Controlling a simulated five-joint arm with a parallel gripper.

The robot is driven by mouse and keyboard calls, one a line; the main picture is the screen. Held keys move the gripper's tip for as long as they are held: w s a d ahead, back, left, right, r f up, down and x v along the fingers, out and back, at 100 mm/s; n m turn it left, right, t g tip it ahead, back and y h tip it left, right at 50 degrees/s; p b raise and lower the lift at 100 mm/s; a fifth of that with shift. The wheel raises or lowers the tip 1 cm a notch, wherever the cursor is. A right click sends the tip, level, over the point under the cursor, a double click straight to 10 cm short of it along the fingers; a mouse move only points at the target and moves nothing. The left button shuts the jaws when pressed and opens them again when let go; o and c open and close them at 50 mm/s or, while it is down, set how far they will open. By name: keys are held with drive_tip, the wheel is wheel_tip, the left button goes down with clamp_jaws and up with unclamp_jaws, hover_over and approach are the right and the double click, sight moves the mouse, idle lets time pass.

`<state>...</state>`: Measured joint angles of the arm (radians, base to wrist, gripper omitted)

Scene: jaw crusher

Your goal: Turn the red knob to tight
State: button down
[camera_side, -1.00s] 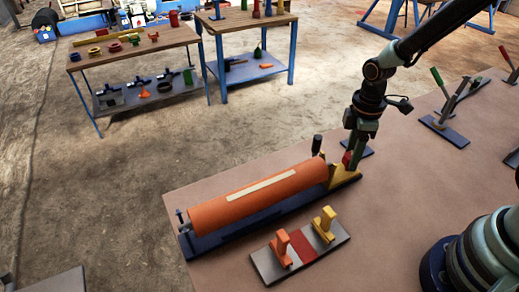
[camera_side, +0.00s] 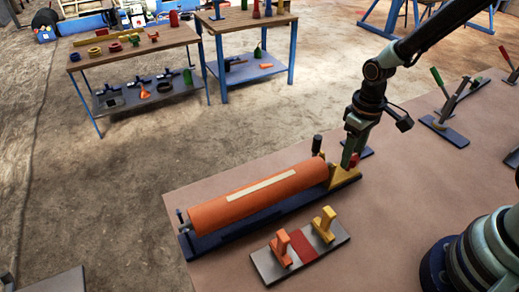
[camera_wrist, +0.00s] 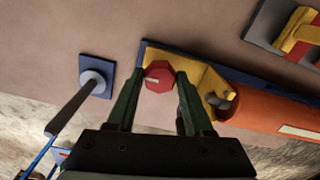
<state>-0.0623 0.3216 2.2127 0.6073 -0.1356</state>
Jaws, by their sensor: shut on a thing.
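The red knob (camera_wrist: 159,77) sits at the end of the yellow bracket (camera_wrist: 190,70) in the wrist view. It is faceted, with a small pale mark on its face. In the side view the knob (camera_side: 352,160) shows partly beside the fingers, at the right end of the orange roller's base. My gripper (camera_wrist: 158,82) has one finger on each side of the knob and is shut on it. The gripper also shows in the side view (camera_side: 350,160), pointing down. Any tight marking cannot be made out.
The orange roller (camera_side: 255,195) lies on a blue base left of the gripper. A grey plate (camera_side: 262,265) with orange and yellow uprights stands in front. A blue plate with a lever (camera_wrist: 94,82) stands close by. Lever clamps (camera_side: 445,130) stand at right.

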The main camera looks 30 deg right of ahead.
drive_tip(key=shift+m, duration=0.3)
idle(0.4)
drive_tip(key=shift+c, duration=1.4)
unclamp_jaws()
wheel_tip(320, 180, up, 12)
drive_tip(key=shift+r, duration=0.15)
drive_tip(key=s+d+r+m+t, duration=0.1)
drive_tip(key=s+d+r+t, duration=0.1)
drive_tip(key=s+r+t, duration=0.3)
drive_tip(key=shift+r+m+t, duration=0.3)
drive_tip(key=shift+r, duration=0.95)
